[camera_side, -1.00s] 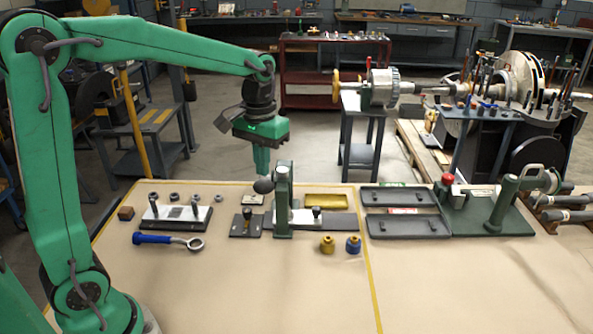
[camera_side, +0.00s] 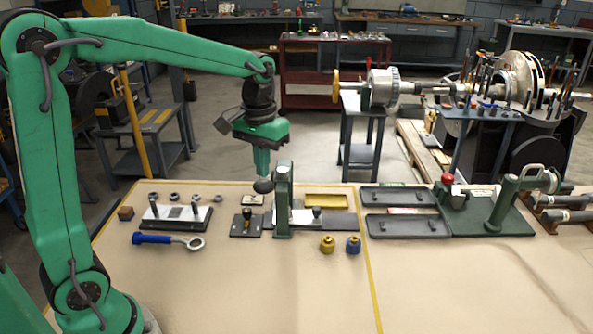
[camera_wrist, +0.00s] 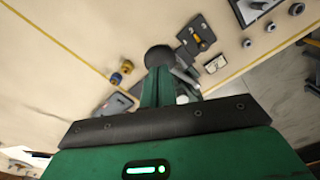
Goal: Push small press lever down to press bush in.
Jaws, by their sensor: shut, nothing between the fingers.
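The small press (camera_side: 283,205) stands upright on the bench, a green column with a dark base. Its lever ends in a dark round knob (camera_side: 263,186) on the left of the column. My gripper (camera_side: 262,172) is shut and points down, its tip just above or touching the knob; the side view does not settle which. In the wrist view the knob (camera_wrist: 158,58) shows right at the end of my fingers (camera_wrist: 156,85). The bush cannot be made out for certain.
A brass piece (camera_side: 327,244) and a blue piece (camera_side: 353,245) stand in front right. Dark trays (camera_side: 400,224) lie further right.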

